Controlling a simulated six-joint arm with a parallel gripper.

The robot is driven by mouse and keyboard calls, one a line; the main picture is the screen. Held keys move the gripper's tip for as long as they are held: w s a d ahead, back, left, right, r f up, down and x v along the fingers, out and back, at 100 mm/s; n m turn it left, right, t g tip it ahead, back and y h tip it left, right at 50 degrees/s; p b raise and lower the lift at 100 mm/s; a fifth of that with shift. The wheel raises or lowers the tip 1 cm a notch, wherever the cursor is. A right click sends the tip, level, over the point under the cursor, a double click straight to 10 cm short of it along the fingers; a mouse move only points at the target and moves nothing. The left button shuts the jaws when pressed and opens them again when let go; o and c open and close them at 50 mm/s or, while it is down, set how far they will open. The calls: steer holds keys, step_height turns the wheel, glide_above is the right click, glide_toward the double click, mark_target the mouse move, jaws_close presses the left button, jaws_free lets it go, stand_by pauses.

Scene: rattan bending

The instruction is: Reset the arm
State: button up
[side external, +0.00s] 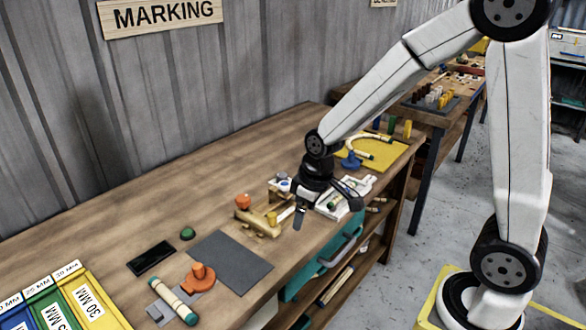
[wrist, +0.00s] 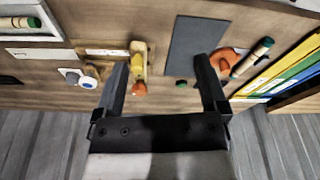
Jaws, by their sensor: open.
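My gripper (side external: 326,208) hangs over the front part of the wooden workbench (side external: 131,215), pointing down, with its two dark fingers spread apart. In the wrist view my gripper (wrist: 161,68) shows nothing held between its fingers, only bench top beyond. A wooden fixture with a yellow part (side external: 262,223) and an orange knob (side external: 243,201) lies just left of the gripper in the side view. In the wrist view the yellow part (wrist: 138,68) shows close to one finger. Whether the fingers touch anything below is hard to tell.
A grey mat (side external: 230,262), an orange clamp (side external: 199,278), a rattan piece with green ends (side external: 174,302), a black slab (side external: 151,258) and coloured bins (side external: 78,300) lie left. A white tray (side external: 350,193) and yellow mat (side external: 385,157) lie right. A corrugated wall stands behind.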

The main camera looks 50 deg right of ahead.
steer(key=s+a+f+m, duration=0.1)
steer(key=s+m, duration=0.1)
steer(key=s, duration=0.6)
steer(key=shift+m, duration=0.3)
